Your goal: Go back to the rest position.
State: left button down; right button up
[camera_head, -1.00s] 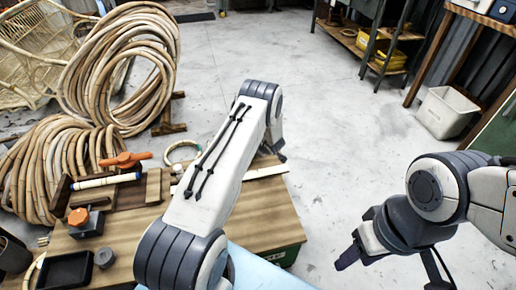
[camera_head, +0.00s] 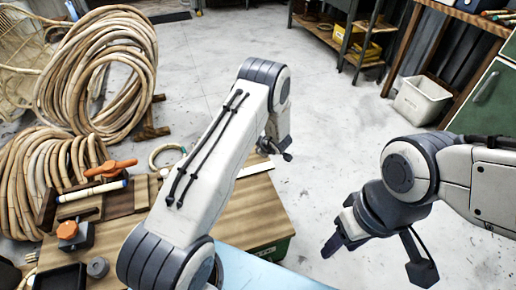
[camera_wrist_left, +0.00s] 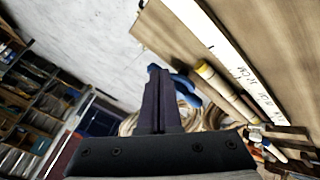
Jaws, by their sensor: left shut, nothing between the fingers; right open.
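My left arm crosses the middle of the head view above the wooden workbench (camera_head: 250,220). Its gripper (camera_head: 287,155) is at the far end, partly hidden by the wrist, near the bench's right edge. In the left wrist view the left gripper's dark fingers (camera_wrist_left: 158,100) are together and empty. My right gripper (camera_head: 334,243) is at the lower right of the head view, open, over the bare floor and holding nothing that I can see.
Large rattan coils (camera_head: 105,65) stand at left. An orange-handled clamp (camera_head: 110,168), a black tray (camera_head: 62,278) and a ring (camera_head: 167,156) are on the bench. A white bin (camera_head: 425,100) stands at upper right. Open floor lies between bench and bin.

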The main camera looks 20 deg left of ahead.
pick_arm(q)
jog(key=s+d+r+m+t+h, duration=0.1)
jog(key=d+r+m+h, duration=0.25)
jog(key=d+r, duration=0.5)
jog(key=s+d+r+m+h, duration=0.1)
jog(key=d+r+m+h, duration=0.35)
jog(key=d, duration=0.65)
jog(key=s+d+r+m+g, duration=0.2)
jog(key=s+d+r+m, duration=0.3)
jog(key=s+d+r, duration=0.25)
jog(key=s+d+r+m+g, duration=0.15)
jog(key=s+r+m, duration=0.25)
jog(key=s, duration=0.7)
jog(key=s+a+r+m+g, duration=0.1)
jog(key=s+r+m+g, duration=0.2)
jog(key=s, duration=0.7)
jog(key=s+a+r+m+y, duration=0.1)
jog(key=s+a+r+m, duration=0.1)
jog(key=s+a+m, duration=0.6)
notch_tip(320, 180, up, 18)
jog(key=s+d+n+p, duration=0.1)
jog(key=d+n+p, duration=0.1)
jog(key=p, duration=1.7)
jog(key=shift+s+d+n, duration=0.2)
jog(key=shift+s+n, duration=0.1)
jog(key=shift+n, duration=0.3)
